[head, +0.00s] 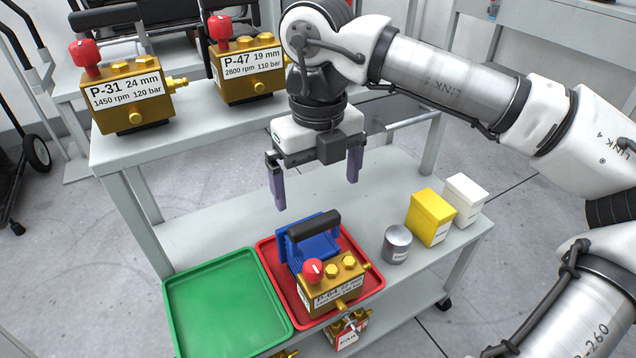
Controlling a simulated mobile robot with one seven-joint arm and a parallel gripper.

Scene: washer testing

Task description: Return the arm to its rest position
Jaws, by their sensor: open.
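My gripper (315,185) is open and empty, its two dark purple fingers pointing down and set wide apart. It hangs above the cart's middle shelf, over and a little behind a gold pump (330,284) with a red knob, black handle and blue part. That pump sits in the red tray (375,291), apart from the fingers. My arm reaches in from the right side of the picture.
A green tray (222,305) beside the red one looks empty. A grey can (397,245), yellow box (430,217) and white box (464,198) stand to the right. Pumps P-31 (130,92) and P-47 (247,68) sit on the upper shelf, near my gripper's left.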

